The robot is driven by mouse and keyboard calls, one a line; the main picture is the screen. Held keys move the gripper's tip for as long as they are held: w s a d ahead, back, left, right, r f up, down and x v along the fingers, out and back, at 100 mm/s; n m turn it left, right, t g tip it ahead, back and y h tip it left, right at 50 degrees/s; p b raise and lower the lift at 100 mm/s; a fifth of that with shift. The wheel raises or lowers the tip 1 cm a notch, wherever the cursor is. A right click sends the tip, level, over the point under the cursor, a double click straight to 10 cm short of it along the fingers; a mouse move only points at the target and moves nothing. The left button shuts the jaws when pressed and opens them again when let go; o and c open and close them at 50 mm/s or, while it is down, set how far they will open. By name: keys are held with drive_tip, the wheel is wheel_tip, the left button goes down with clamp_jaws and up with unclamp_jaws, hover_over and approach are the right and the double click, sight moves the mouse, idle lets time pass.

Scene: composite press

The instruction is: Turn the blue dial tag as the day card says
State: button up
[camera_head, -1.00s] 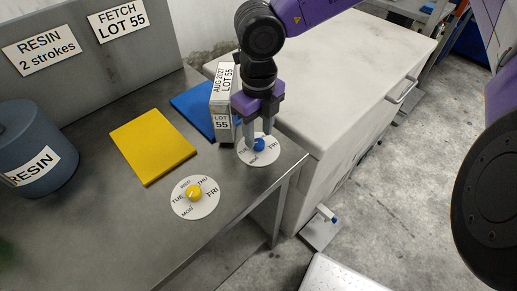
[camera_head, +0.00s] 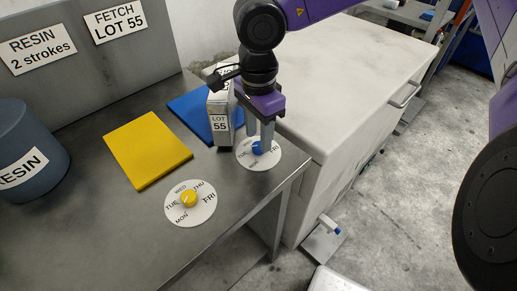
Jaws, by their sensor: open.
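The blue dial tag is a white disc (camera_head: 272,160) with a blue knob (camera_head: 257,148) at its centre, on the metal table near its right edge. Weekday letters ring it, partly covered by my fingers; TUE and FRI can be made out. My gripper (camera_head: 259,145) points down over the blue knob, with its fingers open around or beside it; contact cannot be told. No day card shows clearly. Signs on the back panel read "RESIN 2 strokes" (camera_head: 37,50) and "FETCH LOT 55" (camera_head: 114,25).
A yellow-knobbed day dial (camera_head: 190,199) lies at the front. A box marked LOT 55 (camera_head: 219,125) stands close beside my gripper on a blue mat (camera_head: 190,108). A yellow mat (camera_head: 148,150) and a resin pot (camera_head: 30,160) are left. A white cabinet (camera_head: 345,75) stands right.

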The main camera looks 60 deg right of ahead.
drive_tip(key=shift+n, duration=0.7)
drive_tip(key=shift+f+b, duration=1.25)
drive_tip(key=shift+f, duration=0.05)
